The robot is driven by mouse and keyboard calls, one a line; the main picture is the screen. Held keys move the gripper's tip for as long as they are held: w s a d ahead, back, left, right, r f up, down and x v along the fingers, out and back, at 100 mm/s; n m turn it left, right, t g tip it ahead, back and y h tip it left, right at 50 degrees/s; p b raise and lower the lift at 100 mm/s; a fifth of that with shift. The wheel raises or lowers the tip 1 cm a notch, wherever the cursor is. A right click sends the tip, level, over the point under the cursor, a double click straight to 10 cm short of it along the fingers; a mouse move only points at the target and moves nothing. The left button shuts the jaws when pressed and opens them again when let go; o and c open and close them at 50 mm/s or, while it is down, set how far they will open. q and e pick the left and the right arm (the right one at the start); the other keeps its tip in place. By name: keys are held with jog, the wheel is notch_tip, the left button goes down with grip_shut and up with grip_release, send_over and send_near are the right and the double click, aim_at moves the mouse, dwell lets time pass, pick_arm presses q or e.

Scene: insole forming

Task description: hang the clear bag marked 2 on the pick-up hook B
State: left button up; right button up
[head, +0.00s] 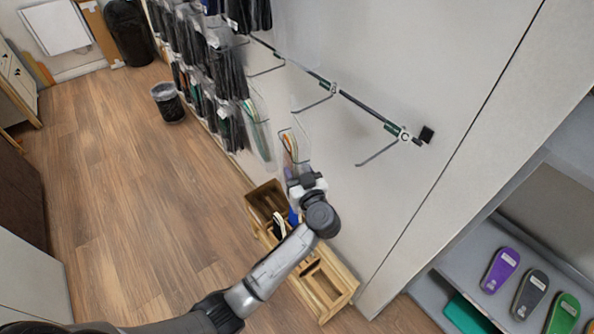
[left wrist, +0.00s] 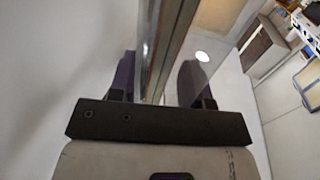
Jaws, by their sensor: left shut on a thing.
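My left gripper (head: 300,178) is raised near the wall in the head view and is shut on a clear bag (head: 291,146). Coloured insoles show through the bag, which stands up from the jaws just below hook B (head: 313,101). I cannot tell whether the bag touches the hook. No number on the bag is readable. In the left wrist view the bag (left wrist: 166,50) runs edge-on between the fingers of the same gripper (left wrist: 160,75). Hook B sticks out from the wall rail beneath its label (head: 333,88). My right gripper is not in view.
Hook C (head: 376,152) is empty, right of B. Another clear bag (head: 258,128) hangs to the left. Dark packs (head: 205,70) crowd the wall farther left. A wooden rack (head: 325,285) stands below my arm. A shelf with insoles (head: 500,268) is at lower right.

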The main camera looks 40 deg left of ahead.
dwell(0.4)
pick_arm(q)
jog(key=o, duration=1)
